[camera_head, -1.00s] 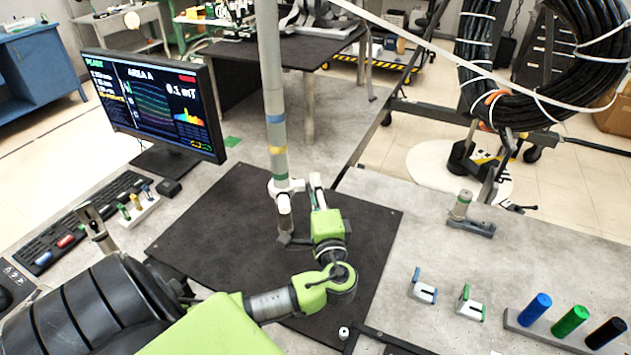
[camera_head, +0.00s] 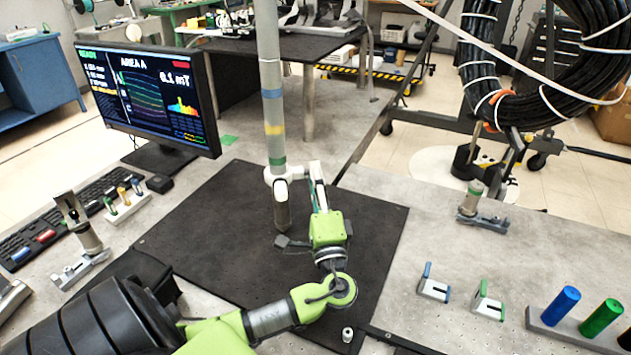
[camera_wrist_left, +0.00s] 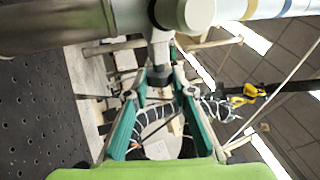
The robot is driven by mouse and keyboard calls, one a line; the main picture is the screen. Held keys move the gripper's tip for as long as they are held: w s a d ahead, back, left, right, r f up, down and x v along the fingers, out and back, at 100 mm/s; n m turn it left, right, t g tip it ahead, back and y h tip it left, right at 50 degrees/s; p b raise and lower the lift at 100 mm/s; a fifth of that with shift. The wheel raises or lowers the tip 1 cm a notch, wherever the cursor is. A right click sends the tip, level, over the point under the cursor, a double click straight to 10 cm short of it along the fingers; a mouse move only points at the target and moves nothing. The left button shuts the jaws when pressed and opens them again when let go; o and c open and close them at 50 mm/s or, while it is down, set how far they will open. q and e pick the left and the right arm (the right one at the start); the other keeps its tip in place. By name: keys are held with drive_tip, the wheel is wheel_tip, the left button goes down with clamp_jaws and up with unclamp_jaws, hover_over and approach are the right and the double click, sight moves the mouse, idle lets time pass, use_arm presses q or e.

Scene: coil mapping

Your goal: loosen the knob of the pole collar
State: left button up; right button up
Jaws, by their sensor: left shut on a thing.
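A tall grey pole (camera_head: 273,100) with blue, yellow and green bands stands upright on the black mat. A white collar (camera_head: 275,174) is around it, low on the pole. My left gripper (camera_head: 317,174) is at the collar's right side. In the left wrist view, the pole (camera_wrist_left: 250,7) runs across the top and the white collar (camera_wrist_left: 129,16) shows beside it. The teal fingers of my left gripper (camera_wrist_left: 159,78) are closed on the dark knob (camera_wrist_left: 160,76) at the end of the collar's stem. The fingers partly hide the knob. My right gripper is out of view.
A monitor (camera_head: 155,95) and keyboard (camera_head: 62,222) stand left of the black mat (camera_head: 210,235). Small clips (camera_head: 433,284) and coloured cylinders (camera_head: 560,306) are on the right. A black cable coil (camera_head: 487,85) hangs at the back right. The mat around the pole's base is mostly clear.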

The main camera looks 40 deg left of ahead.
use_arm(q)
drive_tip(key=shift+r, duration=0.1)
drive_tip(key=o, duration=1.1)
drive_tip(key=shift+s, duration=0.1)
drive_tip(key=s+d+f, duration=0.1)
drive_tip(key=s+d, duration=0.8)
drive_tip(key=d, duration=0.2)
drive_tip(key=shift+d, duration=0.4)
drive_tip(key=shift+f, duration=0.1)
